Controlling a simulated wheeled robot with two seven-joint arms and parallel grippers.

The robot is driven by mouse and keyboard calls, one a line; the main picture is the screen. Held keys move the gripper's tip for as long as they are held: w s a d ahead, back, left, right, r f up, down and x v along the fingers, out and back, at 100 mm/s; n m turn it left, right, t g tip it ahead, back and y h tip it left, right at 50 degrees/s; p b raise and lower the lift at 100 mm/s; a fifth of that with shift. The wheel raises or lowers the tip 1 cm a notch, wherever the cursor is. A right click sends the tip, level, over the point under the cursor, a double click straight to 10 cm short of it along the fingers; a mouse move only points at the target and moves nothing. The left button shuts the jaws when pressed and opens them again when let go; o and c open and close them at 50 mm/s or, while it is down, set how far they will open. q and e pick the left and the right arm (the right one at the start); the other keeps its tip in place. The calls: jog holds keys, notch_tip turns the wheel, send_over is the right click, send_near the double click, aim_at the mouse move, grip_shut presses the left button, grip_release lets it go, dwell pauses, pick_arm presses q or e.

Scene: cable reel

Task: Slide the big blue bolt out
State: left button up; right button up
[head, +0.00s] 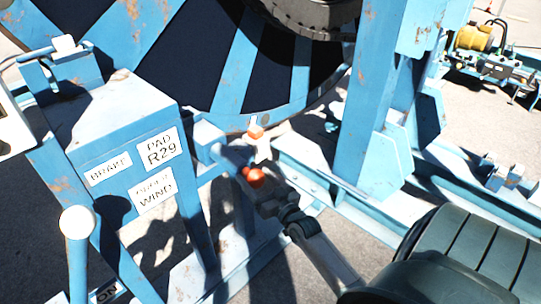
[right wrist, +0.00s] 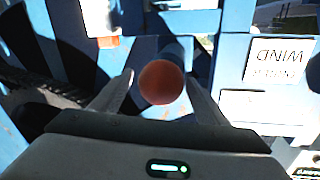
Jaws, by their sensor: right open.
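A round red-orange knob (head: 254,177) shows in the middle of the head view, beside the blue stand. In the right wrist view the knob (right wrist: 162,82) sits between my fingers, with a blue bar, seemingly the bolt (right wrist: 182,48), behind it. The bolt's length is mostly hidden by the knob and shadow. My right gripper (head: 252,160) reaches in from the lower right and is at the knob. In the right wrist view its fingers (right wrist: 160,92) stand apart on either side of the knob, with no clear grip on it. My left gripper is not in view.
A blue stand with labelled plates (head: 160,147) is left of the knob. A smaller orange piece (head: 256,131) is just above it, by the big reel (head: 235,75). Blue posts and rails (head: 365,130) stand on the right. A yellow-topped machine (head: 473,38) is farther back.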

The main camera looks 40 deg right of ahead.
jog(key=s+a+b, duration=0.2)
jog(key=s+b, duration=0.2)
jog(key=s, duration=1.3)
jog(key=shift+s, duration=0.2)
jog(key=s+a+f+n+g+y, duration=0.1)
jog(key=s+a+f+g, duration=0.2)
jog(key=f, duration=1.1)
jog(key=s+a+f+g, duration=0.2)
jog(key=s+f+g, duration=0.1)
jog(key=f, duration=1.1)
jog(key=s+a+f+n+g+y, duration=0.1)
jog(key=s+a+f+g, duration=0.2)
jog(key=f, duration=1.1)
jog(key=s+a+f+n+g, duration=0.2)
jog(key=s+a+f+g, duration=0.1)
jog(key=s+f, duration=0.7)
jog(key=s+a+f+n+g, duration=0.2)
jog(key=s+a+f+g, duration=0.2)
jog(key=s+f, duration=0.5)
jog(key=s, duration=0.8)
jog(key=shift+a+f+g, duration=0.15)
jog(key=shift+f+g, duration=0.2)
jog(key=shift+g, duration=0.05)
